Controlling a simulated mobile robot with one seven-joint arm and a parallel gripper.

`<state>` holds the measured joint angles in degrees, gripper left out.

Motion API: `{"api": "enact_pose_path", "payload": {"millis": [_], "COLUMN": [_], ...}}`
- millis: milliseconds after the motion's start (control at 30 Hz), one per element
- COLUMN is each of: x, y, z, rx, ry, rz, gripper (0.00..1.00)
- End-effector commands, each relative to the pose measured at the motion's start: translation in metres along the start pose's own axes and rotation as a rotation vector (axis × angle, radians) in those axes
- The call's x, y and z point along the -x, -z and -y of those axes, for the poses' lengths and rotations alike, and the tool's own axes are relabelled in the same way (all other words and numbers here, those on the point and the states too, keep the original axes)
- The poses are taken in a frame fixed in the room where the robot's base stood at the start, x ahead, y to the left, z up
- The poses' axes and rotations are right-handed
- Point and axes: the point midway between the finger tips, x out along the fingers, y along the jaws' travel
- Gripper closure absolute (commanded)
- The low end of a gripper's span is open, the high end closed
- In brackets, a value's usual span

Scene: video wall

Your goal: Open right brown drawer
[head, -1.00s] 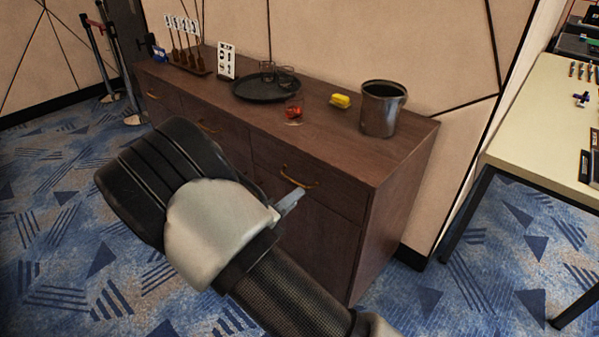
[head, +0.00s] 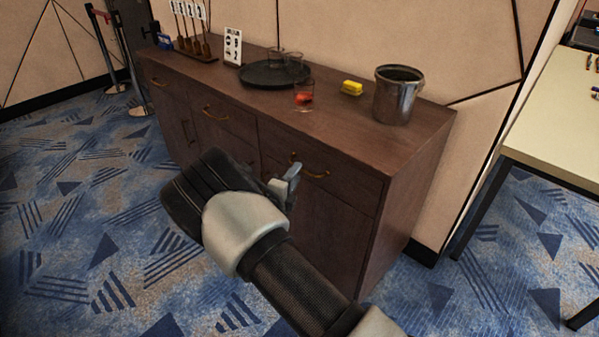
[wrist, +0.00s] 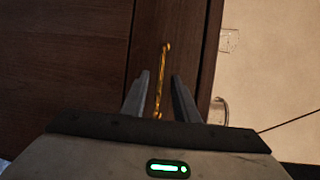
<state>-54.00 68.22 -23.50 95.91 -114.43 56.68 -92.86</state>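The brown cabinet has a right drawer (head: 335,188), which is closed, with a brass bow handle (head: 310,170) near its top. In the wrist view the handle (wrist: 162,82) appears upright, between and beyond the two fingers. My gripper (head: 291,172) is just in front of the drawer, close to the handle's left end in the head view. In the wrist view my gripper (wrist: 160,95) has its fingers apart, one on each side of the handle's line. The handle's near end lies between the fingers; I see no contact.
A pale table (head: 560,135) stands at right. Carpet is clear in front.

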Motion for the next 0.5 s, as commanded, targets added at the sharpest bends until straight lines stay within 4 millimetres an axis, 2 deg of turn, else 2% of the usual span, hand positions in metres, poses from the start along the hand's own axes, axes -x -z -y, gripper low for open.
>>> {"api": "enact_pose_path", "payload": {"millis": [33,200,500], "x": [-0.011,-0.033,-0.043], "y": [0.001,0.000,0.000], "z": [-0.002,-0.001,0.001], "rx": [-0.002,-0.002,0.000], "ry": [0.002,0.001,0.000], "rz": [-0.002,-0.001,0.000], "gripper": [0.72,0.72,0.72]}}
